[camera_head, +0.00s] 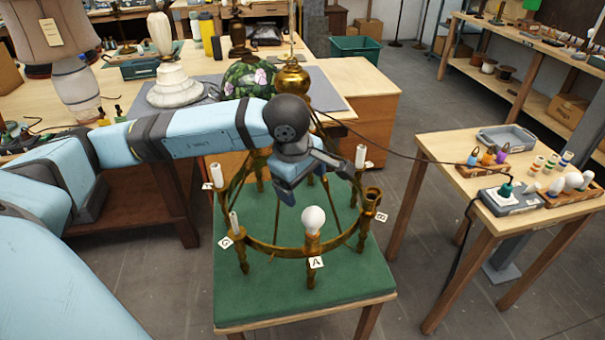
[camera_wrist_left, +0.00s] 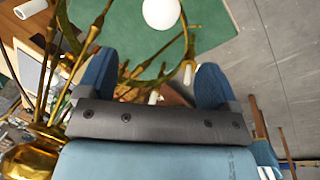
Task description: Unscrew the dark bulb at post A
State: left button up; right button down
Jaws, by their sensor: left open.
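The brass ring chandelier (camera_head: 290,248) stands on a green mat (camera_head: 345,280). At its front, the post marked A (camera_head: 316,262) carries a round white bulb (camera_head: 313,218), upright and not glowing. The bulb also shows at the top of the left wrist view (camera_wrist_left: 161,13). My left gripper (camera_head: 315,182) is above and behind the bulb, over the ring. Its blue fingers are spread apart and empty in the left wrist view (camera_wrist_left: 153,75), and the bulb is beyond them, not touched. My right gripper is not in view.
White candle sleeves (camera_head: 360,156) stand on other posts near my left gripper; the post at label B (camera_head: 381,216) has an empty brass cup. A side table (camera_head: 470,190) at right holds a grey tray (camera_head: 506,138), several bulbs (camera_head: 573,182) and a tester-like box (camera_head: 509,198). A dark cable crosses to it.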

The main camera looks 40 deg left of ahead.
aim_at(310, 212)
pick_arm(q)
jog(key=p+x, duration=0.1)
jog(key=x, duration=1)
jog(key=shift+f+p, duration=0.3)
jog(key=shift+p, duration=0.05)
jog(key=shift+w+f, duration=0.15)
jog(key=shift+f, duration=0.35)
jog(key=c, duration=1)
jog(key=shift+d+f+n+b, duration=0.1)
jog(key=shift+n+b, duration=0.2)
jog(key=shift+n, duration=0.4)
jog(key=n+y, duration=0.1)
jog(key=n, duration=0.2)
jog(key=shift+b, duration=0.4)
jog(key=n, duration=0.3)
jog(key=shift+s+n+y, duration=0.25)
jog(key=shift+n+y, duration=0.05)
jog(key=shift+y, duration=0.1)
